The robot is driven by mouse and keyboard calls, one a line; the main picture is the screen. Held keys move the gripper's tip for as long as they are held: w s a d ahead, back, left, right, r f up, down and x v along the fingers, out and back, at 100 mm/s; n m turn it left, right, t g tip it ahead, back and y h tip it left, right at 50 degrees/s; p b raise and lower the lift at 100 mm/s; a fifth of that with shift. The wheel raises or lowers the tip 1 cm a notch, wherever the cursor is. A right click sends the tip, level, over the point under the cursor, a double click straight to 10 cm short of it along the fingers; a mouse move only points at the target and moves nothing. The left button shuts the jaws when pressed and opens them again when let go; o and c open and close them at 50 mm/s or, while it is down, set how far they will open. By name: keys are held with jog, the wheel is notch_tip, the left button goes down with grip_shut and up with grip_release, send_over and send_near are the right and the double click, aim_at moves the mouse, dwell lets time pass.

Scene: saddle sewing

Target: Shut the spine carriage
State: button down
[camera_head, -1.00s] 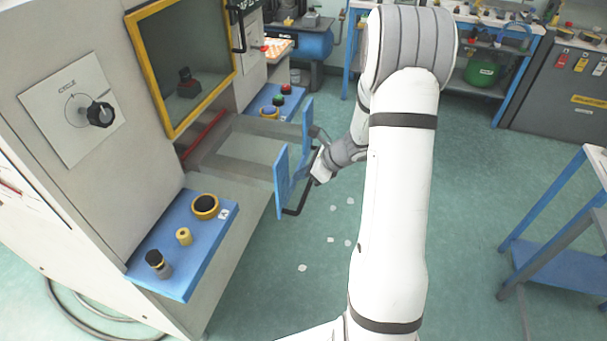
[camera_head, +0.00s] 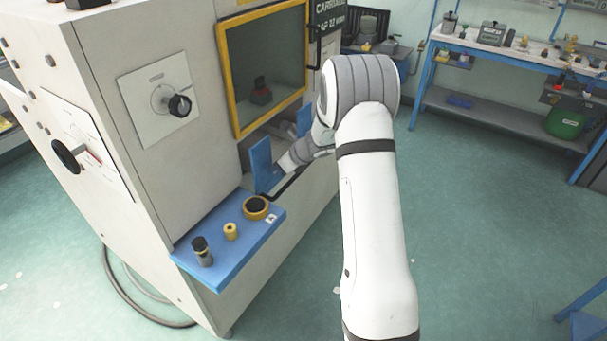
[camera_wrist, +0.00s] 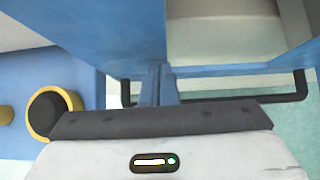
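The spine carriage shows in the head view as a blue front plate (camera_head: 261,166) and a second blue plate (camera_head: 304,121), close to the machine front below the yellow-framed window. A black bar handle (camera_head: 288,183) is on its front, partly hidden by my arm. My gripper (camera_wrist: 161,82) is at the carriage front; its two fingers lie side by side with only a thin seam between them. In the wrist view the fingertips meet a blue crossbar (camera_wrist: 225,70), and the black handle (camera_wrist: 240,99) runs across behind the gripper. I cannot tell whether the fingers touch the handle.
A blue control shelf (camera_head: 225,262) with a yellow-ringed black button (camera_head: 256,207) and smaller knobs juts out left of the carriage. A hose (camera_head: 135,290) lies on the floor by the machine. A workbench (camera_head: 500,60) stands at the back right. The floor at right is mostly clear.

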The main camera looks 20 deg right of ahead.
jog(key=w+a, duration=0.2)
jog(key=w, duration=0.1)
jog(key=w+a, duration=0.1)
jog(key=shift+w+p, duration=0.2)
jog(key=shift+p, duration=0.2)
jog(key=shift+w+a+r, duration=0.1)
jog(key=shift+w+r, duration=0.05)
